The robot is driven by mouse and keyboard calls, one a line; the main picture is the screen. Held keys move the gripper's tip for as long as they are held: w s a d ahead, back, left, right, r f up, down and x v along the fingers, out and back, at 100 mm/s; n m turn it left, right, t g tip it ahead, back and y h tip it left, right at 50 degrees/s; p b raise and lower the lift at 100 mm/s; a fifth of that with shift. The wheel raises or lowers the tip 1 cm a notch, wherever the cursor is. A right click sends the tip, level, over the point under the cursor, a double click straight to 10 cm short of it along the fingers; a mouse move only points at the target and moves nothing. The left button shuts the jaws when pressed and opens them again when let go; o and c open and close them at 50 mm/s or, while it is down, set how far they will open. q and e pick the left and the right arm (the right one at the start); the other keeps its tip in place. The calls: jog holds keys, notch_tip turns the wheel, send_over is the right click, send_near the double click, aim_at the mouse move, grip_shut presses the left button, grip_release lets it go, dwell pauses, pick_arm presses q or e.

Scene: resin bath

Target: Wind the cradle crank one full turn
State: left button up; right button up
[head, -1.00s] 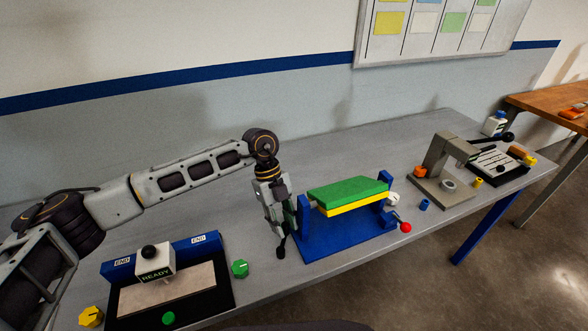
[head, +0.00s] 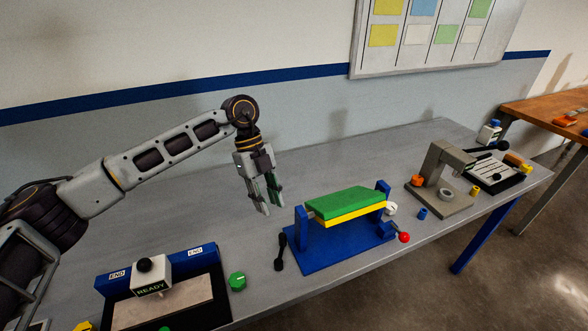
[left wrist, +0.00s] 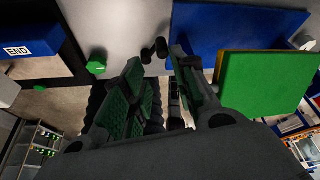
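The cradle is a blue frame (head: 330,253) with two uprights, bearing a green and yellow block (head: 346,203). A black crank (head: 281,252) is on its left side, its arm pointing down toward the front of the table. My left gripper (head: 272,206) hangs above and behind the crank, clear of it. Its fingers are apart with nothing between them. In the left wrist view, the open fingers (left wrist: 155,62) show with the dark crank end (left wrist: 160,47) beyond them and the green block (left wrist: 262,85) at right. My right gripper is not in view.
A tray with a READY block (head: 151,276) and a green knob (head: 237,281) stand left of the cradle. A red ball knob (head: 404,237) and white dial (head: 391,208) are at its right side. A grey press (head: 441,170) stands farther right. The table behind the cradle is clear.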

pick_arm(q)
jog(key=r, duration=0.2)
jog(key=w+a+r, duration=0.1)
jog(key=shift+r+m, duration=0.15)
jog(key=shift+m, duration=0.15)
jog(key=shift+s+a, duration=0.1)
jog(key=shift+a, duration=0.1)
